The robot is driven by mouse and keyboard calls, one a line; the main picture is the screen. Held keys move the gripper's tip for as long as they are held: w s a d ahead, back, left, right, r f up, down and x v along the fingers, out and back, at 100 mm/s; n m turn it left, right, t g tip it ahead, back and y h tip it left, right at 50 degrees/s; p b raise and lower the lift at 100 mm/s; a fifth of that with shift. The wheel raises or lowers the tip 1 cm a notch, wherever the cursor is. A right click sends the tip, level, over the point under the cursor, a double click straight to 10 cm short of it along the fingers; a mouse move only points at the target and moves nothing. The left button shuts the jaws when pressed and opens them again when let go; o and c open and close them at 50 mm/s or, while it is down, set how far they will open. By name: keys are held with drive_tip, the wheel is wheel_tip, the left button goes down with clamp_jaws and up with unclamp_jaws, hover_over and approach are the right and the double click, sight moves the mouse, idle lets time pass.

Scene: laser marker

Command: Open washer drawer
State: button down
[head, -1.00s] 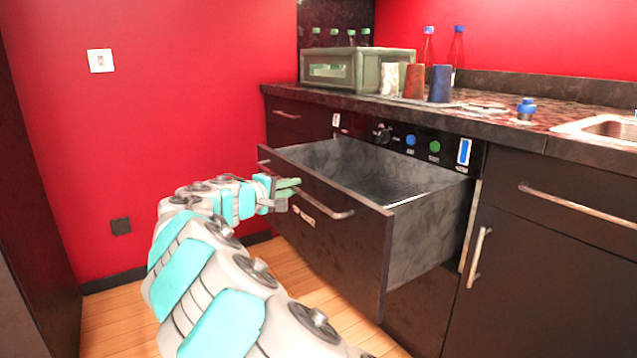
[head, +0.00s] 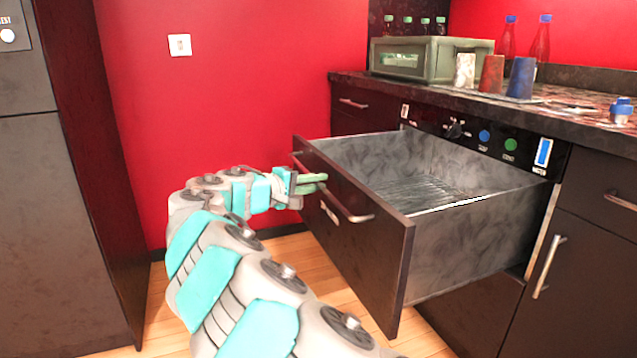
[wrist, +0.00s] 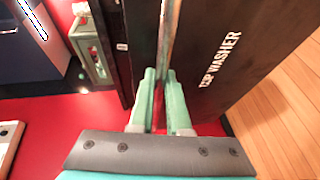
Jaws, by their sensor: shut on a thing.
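The washer drawer (head: 365,250) is a dark-fronted drawer with grey marbled inner walls. It is pulled well out from the counter, and its empty rack floor shows in the head view. Its long metal handle (head: 345,205) runs across the front. My gripper (head: 312,183) is at the handle, nearer its far left end, and shut on it. In the wrist view the two green fingers (wrist: 162,90) close around the handle bar (wrist: 166,45), beside the "TOP WASHER" lettering on the drawer front (wrist: 215,60).
The counter (head: 440,92) above holds a green box machine (head: 425,58), cups (head: 492,74) and bottles (head: 510,38). A control panel with buttons (head: 484,136) sits behind the drawer. A tall dark cabinet (head: 65,200) stands at left. Wooden floor (head: 285,255) lies open before the drawer.

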drive_tip(key=c, duration=0.9)
unclamp_jaws()
drive_tip(key=shift+a, duration=0.1)
drive_tip(key=v, duration=0.7)
drive_tip(key=shift+s+a+r, duration=0.1)
drive_tip(key=shift+s+a, duration=0.05)
drive_tip(key=shift+s, duration=0.1)
